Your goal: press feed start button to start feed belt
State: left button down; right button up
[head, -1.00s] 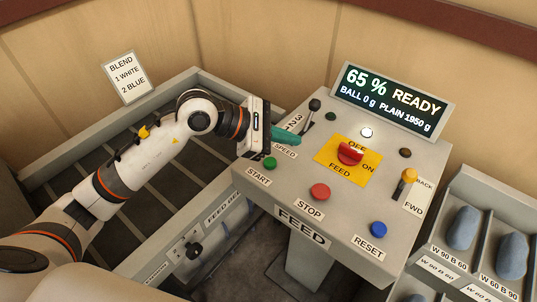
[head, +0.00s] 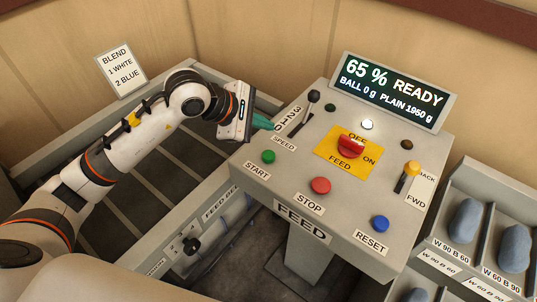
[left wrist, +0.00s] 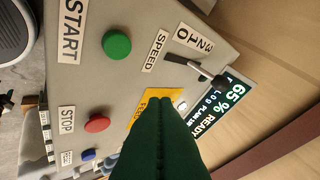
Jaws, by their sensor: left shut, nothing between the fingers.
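The green START button (head: 268,157) is at the left front of the grey feed panel (head: 300,236). It also shows clearly in the left wrist view (left wrist: 117,45). My left gripper (head: 266,122) is at the panel's left edge, near the SPEED label, behind and apart from the button. Its green fingers (left wrist: 160,145) are shut together and empty in the left wrist view. The feed belt (head: 150,187) with dark slats lies left of the panel, partly hidden by my left arm. My right gripper is not in view.
The panel also has a red STOP button (head: 320,186), a blue RESET button (head: 380,223), a red FEED switch (head: 350,147), a speed lever (head: 312,98) and a yellow lever (head: 410,170). A display (head: 392,92) reads 65 % READY. Bins with grey-blue pillows (head: 465,220) stand at the right.

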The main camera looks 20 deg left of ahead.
aim_at(264, 157)
pick_arm(q)
notch_tip(264, 157, down, 6)
jog(key=b, duration=0.3)
jog(key=shift+f+b, duration=0.25)
jog(key=shift+b, duration=0.05)
jog(key=shift+f+b, duration=0.4)
dwell(1.4)
jog(key=shift+f+b, duration=0.4)
jog(key=shift+b, duration=0.3)
jog(key=shift+f+b, duration=0.5)
jog(key=shift+b, duration=0.15)
dwell(0.4)
jog(key=shift+r, duration=0.1)
jog(key=shift+r+p, duration=0.35)
jog(key=shift+r, duration=0.45)
